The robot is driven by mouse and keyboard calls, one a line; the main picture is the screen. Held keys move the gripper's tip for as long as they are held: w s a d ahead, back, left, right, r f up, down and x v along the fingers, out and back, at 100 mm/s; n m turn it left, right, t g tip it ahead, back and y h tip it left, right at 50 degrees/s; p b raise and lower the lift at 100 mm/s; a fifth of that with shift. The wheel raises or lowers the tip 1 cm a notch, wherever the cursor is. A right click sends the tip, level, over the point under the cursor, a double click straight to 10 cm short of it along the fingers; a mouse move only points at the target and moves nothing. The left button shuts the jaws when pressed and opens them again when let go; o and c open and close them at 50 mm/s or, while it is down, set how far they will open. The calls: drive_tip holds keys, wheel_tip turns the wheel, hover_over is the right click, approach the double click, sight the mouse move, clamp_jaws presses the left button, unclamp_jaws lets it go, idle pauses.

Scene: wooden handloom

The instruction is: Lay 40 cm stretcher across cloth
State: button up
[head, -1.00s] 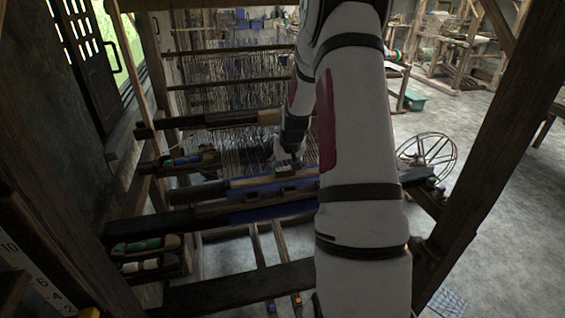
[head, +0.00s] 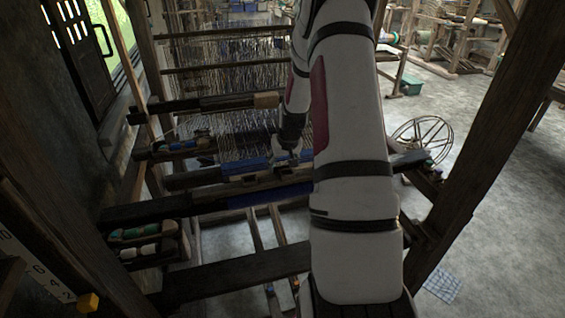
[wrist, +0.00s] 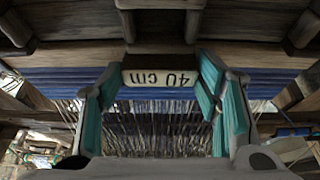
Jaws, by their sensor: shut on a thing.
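My gripper (wrist: 160,86) is shut on the stretcher (wrist: 160,77), a pale bar marked "40 cm" that reads upside down in the wrist view. Teal pads stand at both sides of the label. The blue cloth (wrist: 272,82) runs as a band across the wrist view behind the fingers, with loose warp threads below it in the picture. I cannot tell whether the stretcher touches the cloth.
Dark wooden beams (head: 160,212) cross the loom on the near side, and thick posts (head: 487,140) rise at both sides. Spools lie in a holder (head: 142,241) at left. A wire wheel (head: 422,142) stands at right, with open floor beyond.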

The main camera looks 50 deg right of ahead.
drive_tip(key=shift+f, duration=0.15)
drive_tip(key=o, duration=1.3)
drive_tip(key=shift+o, duration=0.2)
drive_tip(key=v, duration=1.2)
drive_tip(key=shift+w, duration=0.1)
